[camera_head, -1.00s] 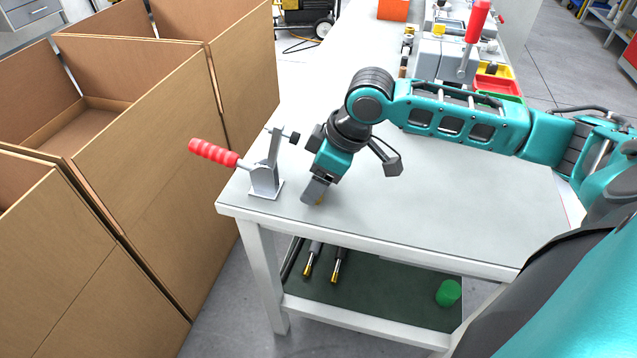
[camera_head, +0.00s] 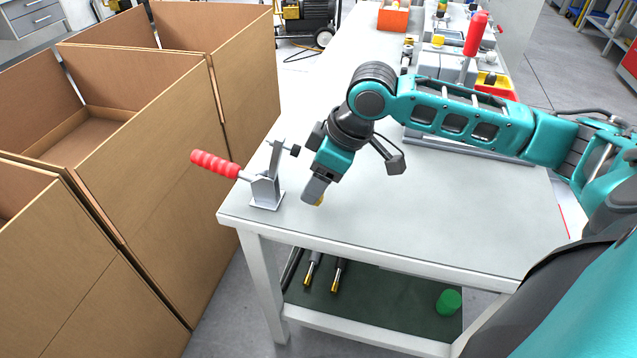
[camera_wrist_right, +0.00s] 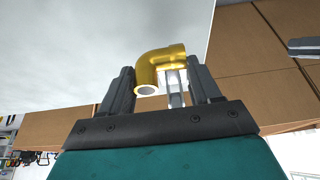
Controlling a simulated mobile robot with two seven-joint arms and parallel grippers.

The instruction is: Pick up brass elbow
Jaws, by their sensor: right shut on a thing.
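The brass elbow (camera_wrist_right: 160,62) is a shiny yellow bent pipe piece with an open round end. It sits between the two fingers of my right gripper (camera_wrist_right: 165,85) in the right wrist view, and the fingers are shut on it. In the head view my right gripper (camera_head: 314,195) is low over the front left part of the white table (camera_head: 420,215). My left gripper is not in view.
A toggle clamp with a red handle (camera_head: 215,164) stands on the table just left of my right gripper. Large brown cardboard boxes (camera_head: 160,150) stand left of the table. A machine with a red lever (camera_head: 476,35) is at the back. The front middle of the table is clear.

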